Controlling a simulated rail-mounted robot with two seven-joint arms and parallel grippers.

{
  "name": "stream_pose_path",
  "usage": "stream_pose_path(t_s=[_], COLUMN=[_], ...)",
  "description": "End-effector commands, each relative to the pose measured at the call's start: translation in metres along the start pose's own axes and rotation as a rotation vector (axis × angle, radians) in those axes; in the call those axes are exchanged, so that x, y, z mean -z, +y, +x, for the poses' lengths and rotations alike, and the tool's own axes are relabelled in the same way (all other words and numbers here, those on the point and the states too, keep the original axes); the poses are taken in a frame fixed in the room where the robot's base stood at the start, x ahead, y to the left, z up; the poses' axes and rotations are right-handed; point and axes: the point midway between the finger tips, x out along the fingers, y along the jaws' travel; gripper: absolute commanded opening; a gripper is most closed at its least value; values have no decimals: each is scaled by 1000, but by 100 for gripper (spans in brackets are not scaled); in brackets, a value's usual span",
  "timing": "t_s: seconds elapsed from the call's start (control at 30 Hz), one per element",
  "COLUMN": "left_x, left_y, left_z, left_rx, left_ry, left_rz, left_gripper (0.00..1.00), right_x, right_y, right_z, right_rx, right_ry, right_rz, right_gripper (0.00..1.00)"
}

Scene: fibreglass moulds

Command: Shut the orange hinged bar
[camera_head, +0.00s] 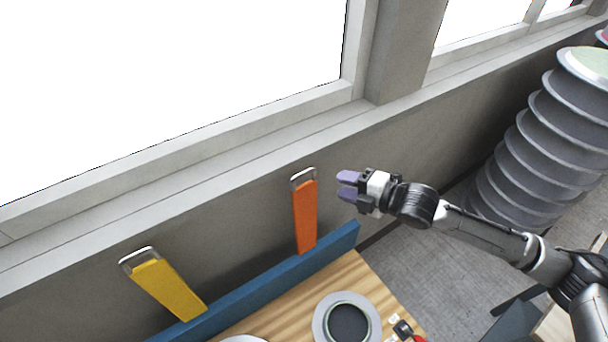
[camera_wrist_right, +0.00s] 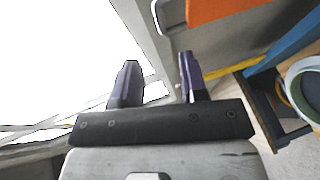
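The orange hinged bar (camera_head: 305,218) stands nearly upright above the blue board (camera_head: 285,283) at the back edge of the wooden table, with a metal loop at its top end. My right gripper (camera_head: 347,186) is open and empty, just right of the bar's upper part and apart from it in the head view. In the right wrist view, the two purple fingers (camera_wrist_right: 158,82) are spread with nothing between them, and part of the orange bar (camera_wrist_right: 222,10) shows at the top. My left gripper is in neither view.
A yellow hinged bar (camera_head: 168,288) leans up to the left of the orange one. A round grey-rimmed dish (camera_head: 346,320) lies on the wooden table (camera_head: 290,312). A wall with windows runs behind. A stack of grey discs (camera_head: 530,150) stands at the right.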

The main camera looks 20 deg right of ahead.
Motion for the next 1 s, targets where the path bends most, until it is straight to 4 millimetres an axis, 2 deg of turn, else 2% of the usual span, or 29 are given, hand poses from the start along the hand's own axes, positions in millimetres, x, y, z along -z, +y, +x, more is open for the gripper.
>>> stream_pose_path(t_s=[0.3,0.5,0.73,1.0], left_x=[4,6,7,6], left_y=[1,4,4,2], left_z=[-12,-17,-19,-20], left_rx=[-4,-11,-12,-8], left_ry=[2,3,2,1], left_rz=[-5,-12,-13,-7], left_gripper=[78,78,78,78], right_x=[2,2,2,2], right_y=[2,1,0,0], right_z=[60,92,115,124], right_rx=[0,1,2,2], right_ry=[2,2,2,1], right_rz=[5,5,5,2], right_gripper=[40,40,40,40])
